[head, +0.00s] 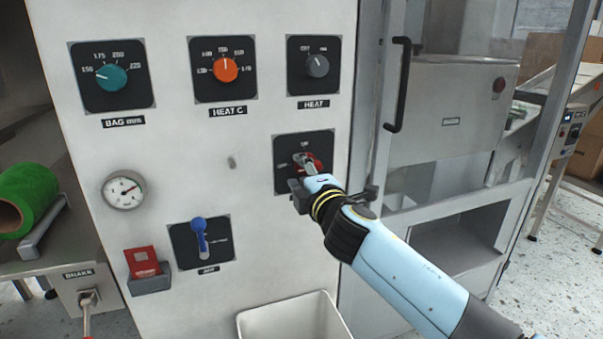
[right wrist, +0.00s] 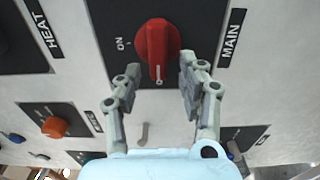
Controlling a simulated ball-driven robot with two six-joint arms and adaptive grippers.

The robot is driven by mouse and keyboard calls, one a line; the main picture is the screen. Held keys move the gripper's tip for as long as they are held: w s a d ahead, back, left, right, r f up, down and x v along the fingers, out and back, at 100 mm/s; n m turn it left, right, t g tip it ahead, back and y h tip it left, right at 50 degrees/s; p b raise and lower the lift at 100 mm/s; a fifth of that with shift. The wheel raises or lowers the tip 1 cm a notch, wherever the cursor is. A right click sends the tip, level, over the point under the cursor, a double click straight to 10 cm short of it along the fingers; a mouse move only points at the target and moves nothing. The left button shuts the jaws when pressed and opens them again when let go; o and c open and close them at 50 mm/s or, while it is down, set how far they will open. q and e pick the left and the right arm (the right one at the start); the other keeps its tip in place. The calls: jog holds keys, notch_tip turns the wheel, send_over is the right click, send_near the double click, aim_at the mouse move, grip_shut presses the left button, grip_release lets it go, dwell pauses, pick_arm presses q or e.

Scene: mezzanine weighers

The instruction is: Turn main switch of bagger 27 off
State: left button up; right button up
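The main switch is a red rotary knob (right wrist: 157,43) on a dark plate, with a MAIN label (right wrist: 232,38) beside it in the right wrist view. The knob's white line points towards my palm, away from the ON mark and at a round mark like an O. In the head view the red knob (head: 314,159) is partly hidden by my right gripper (head: 308,172). In the right wrist view that gripper (right wrist: 160,72) is open, one finger on each side of the knob, with gaps showing. My left gripper is not in view. No bagger number is readable.
Above are the teal BAG dial (head: 112,77), orange HEAT C dial (head: 227,68) and grey HEAT dial (head: 317,66). A blue lever (head: 199,236), red switch cover (head: 141,262) and gauge (head: 124,190) sit lower left. A black door handle (head: 401,85) juts out right; a white bin (head: 290,318) stands below.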

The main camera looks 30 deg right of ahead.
jog(key=v, duration=1.2)
dwell(0.3)
jog(key=s+f+m+g+y, duration=0.1)
jog(key=s+f+m+g, duration=0.4)
jog(key=f, duration=1.2)
jog(key=s+f+g, duration=0.4)
jog(key=s+f, duration=0.4)
jog(key=f, duration=0.9)
jog(key=s+f+m+g, duration=0.2)
jog(key=s+f, duration=0.4)
jog(key=s, duration=0.4)
jog(key=s+f+m+g+y, duration=0.1)
jog(key=s+f+m+g, duration=0.2)
jog(key=s, duration=0.7)
jog(key=s+f+m+g+y, duration=0.1)
jog(key=s+f+m+g, duration=0.1)
jog(key=s+f+m, duration=0.3)
jog(key=s+f, duration=0.3)
jog(key=s, duration=0.3)
jog(key=shift+a+f+g, duration=0.15)
jog(key=shift+f+g, duration=0.2)
jog(key=shift+g, duration=0.05)
